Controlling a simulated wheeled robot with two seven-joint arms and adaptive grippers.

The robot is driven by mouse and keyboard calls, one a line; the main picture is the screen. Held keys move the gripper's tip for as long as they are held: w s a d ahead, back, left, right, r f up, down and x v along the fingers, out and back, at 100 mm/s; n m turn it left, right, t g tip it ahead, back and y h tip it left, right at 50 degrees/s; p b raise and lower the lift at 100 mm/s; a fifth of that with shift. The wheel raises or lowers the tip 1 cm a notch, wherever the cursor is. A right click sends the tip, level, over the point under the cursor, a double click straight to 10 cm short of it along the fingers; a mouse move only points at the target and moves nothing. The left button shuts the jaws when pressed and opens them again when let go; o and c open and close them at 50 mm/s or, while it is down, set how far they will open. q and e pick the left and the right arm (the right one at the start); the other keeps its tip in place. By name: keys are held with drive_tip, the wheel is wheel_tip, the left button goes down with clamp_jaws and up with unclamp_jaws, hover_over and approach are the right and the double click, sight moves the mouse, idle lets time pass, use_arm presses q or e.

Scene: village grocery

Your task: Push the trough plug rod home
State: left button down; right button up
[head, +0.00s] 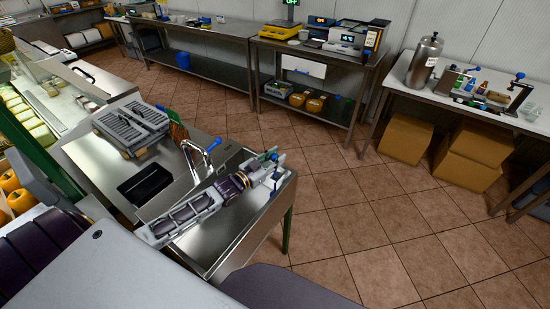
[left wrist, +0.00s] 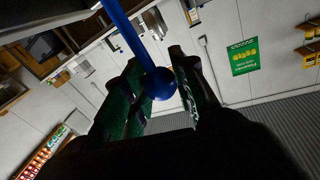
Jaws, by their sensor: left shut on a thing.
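My left gripper (head: 270,168) is over the right end of the steel sink trough (head: 232,240) in the head view. In the left wrist view, the blue plug rod (left wrist: 125,27) runs down from the top edge to a round blue knob (left wrist: 159,84). The knob sits between the green-padded fingers of my left gripper (left wrist: 160,92), which is shut on it. In the head view a small patch of blue shows at the fingertips. My left arm covers part of the trough, and the rod's lower end and the plug cannot be made out. My right gripper is not in view.
A tap with a blue lever (head: 213,146) stands behind my left arm. A black tray (head: 145,184) and a grey ribbed appliance (head: 130,126) are on the counter to the left. Tiled floor (head: 345,205) is clear to the right of the sink. Cardboard boxes (head: 405,138) stand under the right table.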

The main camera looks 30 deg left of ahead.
use_arm(q)
drive_tip(key=shift+f, duration=0.5)
wheel_tip(320, 180, down, 3)
drive_tip(key=shift+r+b, duration=0.1)
drive_tip(key=shift+b, duration=0.55)
drive_tip(key=c, duration=1.5)
unclamp_jaws()
drive_tip(key=shift+s, duration=0.1)
drive_tip(key=o, duration=0.4)
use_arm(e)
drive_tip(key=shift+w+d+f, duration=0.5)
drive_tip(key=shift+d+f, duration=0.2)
use_arm(q)
drive_tip(key=v, duration=1.2)
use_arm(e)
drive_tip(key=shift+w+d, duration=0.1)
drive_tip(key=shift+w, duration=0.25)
